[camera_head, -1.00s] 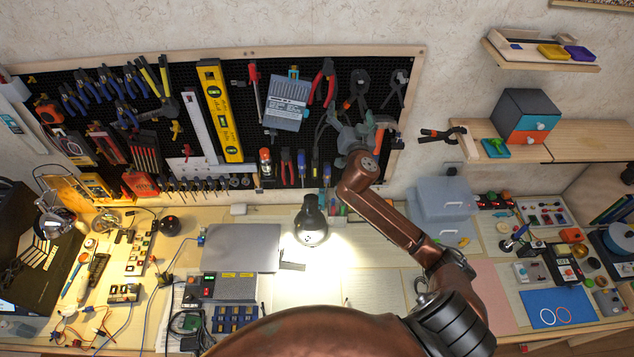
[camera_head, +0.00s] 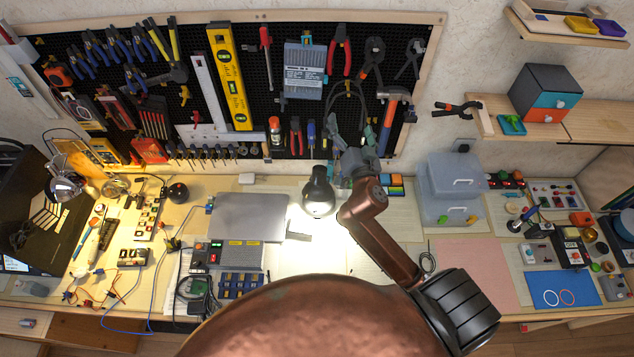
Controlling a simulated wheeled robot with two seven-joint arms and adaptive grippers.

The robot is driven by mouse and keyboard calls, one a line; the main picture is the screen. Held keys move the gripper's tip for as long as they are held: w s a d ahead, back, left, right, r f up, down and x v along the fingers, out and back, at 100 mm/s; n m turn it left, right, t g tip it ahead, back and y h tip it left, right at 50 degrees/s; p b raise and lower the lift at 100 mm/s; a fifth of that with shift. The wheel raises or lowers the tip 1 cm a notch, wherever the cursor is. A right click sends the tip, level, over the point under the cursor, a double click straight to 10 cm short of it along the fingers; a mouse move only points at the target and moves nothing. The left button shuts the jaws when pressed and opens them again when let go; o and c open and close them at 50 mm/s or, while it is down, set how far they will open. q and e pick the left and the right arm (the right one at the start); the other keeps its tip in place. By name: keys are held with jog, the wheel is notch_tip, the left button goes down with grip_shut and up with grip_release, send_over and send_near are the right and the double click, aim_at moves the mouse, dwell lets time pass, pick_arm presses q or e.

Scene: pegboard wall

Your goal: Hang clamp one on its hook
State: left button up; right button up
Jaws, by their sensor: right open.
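Two dark clamp-like tools hang at the upper right of the pegboard, the larger one (camera_head: 372,58) left of the smaller one (camera_head: 412,57). Another black clamp (camera_head: 458,108) with reddish tips sits at the left end of the right-hand shelf, sticking out past it. I cannot tell which is clamp one. My right gripper (camera_head: 346,118) is open, in front of the lower right of the board and below the larger hanging tool. I see nothing held in it. Hooks behind the tools are too small to make out. My left gripper is out of view.
A hammer (camera_head: 388,122) with an orange handle hangs just right of my right gripper. Red pliers (camera_head: 339,50) and a grey case (camera_head: 304,70) hang to the left. A lamp (camera_head: 319,192) and a laptop (camera_head: 250,217) stand on the bench below. Grey boxes (camera_head: 450,185) stand at right.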

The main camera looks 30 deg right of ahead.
jog(key=s+a+f+m+y+b, duration=0.2)
jog(key=a+f+b, duration=0.1)
jog(key=a+f, duration=0.3)
jog(key=s+a+f+m+t+y+b, duration=0.1)
jog(key=s+a+f+m+y+b, duration=0.1)
jog(key=a+f+b, duration=0.2)
jog(key=shift+s+a+f+m+y, duration=0.15)
jog(key=shift+a+f+m+y, duration=0.2)
jog(key=shift+a+f, duration=1.4)
jog(key=shift+r, duration=0.1)
